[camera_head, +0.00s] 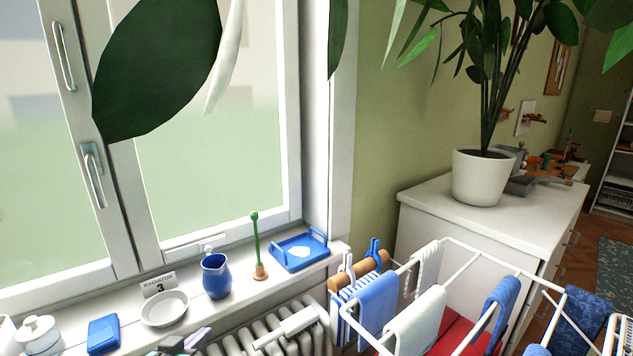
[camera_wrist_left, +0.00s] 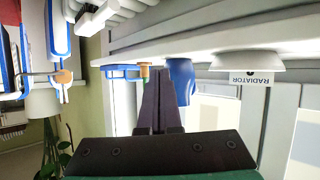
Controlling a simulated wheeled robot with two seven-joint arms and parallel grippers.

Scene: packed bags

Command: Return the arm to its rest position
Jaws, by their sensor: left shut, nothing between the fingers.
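My left gripper (camera_head: 190,341) shows only in part at the bottom edge of the head view, low in front of the window sill and left of the radiator. In the left wrist view its dark fingers (camera_wrist_left: 158,103) are together, with nothing between them. That view is upside down; the blue jug (camera_wrist_left: 181,80) and the white dish (camera_wrist_left: 247,61) appear beyond the fingers. Most of my left arm is hidden below the head view. My right gripper is in neither view.
The window sill holds a white dish (camera_head: 164,308), a blue jug (camera_head: 216,277), a green-handled plunger-like item (camera_head: 259,255) and a blue tray (camera_head: 299,251). A radiator (camera_head: 268,335) is below. A drying rack (camera_head: 452,243) with towels stands right, near a potted plant (camera_head: 483,177).

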